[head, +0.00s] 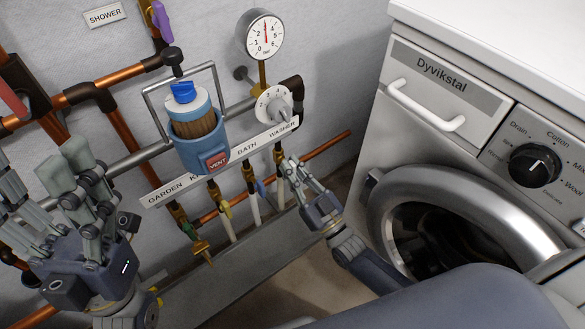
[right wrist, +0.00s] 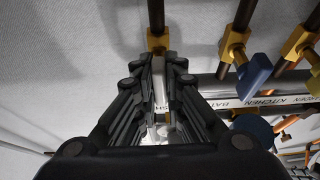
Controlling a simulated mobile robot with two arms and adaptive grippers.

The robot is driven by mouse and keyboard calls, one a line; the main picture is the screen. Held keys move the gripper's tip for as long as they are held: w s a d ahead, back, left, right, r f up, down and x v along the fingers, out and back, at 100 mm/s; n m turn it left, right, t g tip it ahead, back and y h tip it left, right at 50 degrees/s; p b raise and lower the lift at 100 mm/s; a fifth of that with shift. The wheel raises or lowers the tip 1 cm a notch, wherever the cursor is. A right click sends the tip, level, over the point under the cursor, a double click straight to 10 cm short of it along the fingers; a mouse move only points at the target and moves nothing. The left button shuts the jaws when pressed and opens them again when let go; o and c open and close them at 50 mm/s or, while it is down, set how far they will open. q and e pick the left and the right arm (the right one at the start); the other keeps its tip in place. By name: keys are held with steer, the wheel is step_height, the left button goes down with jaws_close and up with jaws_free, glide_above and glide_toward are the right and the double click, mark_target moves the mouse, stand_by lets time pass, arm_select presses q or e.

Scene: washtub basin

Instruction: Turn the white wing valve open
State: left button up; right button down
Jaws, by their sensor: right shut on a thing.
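The white wing valve shows in the right wrist view as a narrow white handle (right wrist: 158,66) below a brass fitting (right wrist: 157,41), by the end of the label strip reading WASHER. My right gripper (right wrist: 158,80) is shut on this handle, with fingers on both sides hiding part of it. In the head view my right gripper (head: 291,166) reaches in from the lower right under the WASHER label, and its fingers cover most of the valve. My left gripper (head: 45,172) is at the left of the head view, open and empty, apart from the valves.
The label strip (head: 160,193) runs above several valves, including one with a blue handle (right wrist: 254,76) near mine. A blue vent canister (head: 195,135), a dial (head: 272,105) and a gauge (head: 264,36) sit above. The washing machine (head: 395,70) stands close on the right.

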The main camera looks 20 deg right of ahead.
steer(key=c, duration=1.7)
jaws_free()
steer(key=shift+s, duration=0.1)
steer(key=v, duration=0.7)
steer(key=shift+s+d+f, duration=0.15)
steer(key=shift+f, duration=0.05)
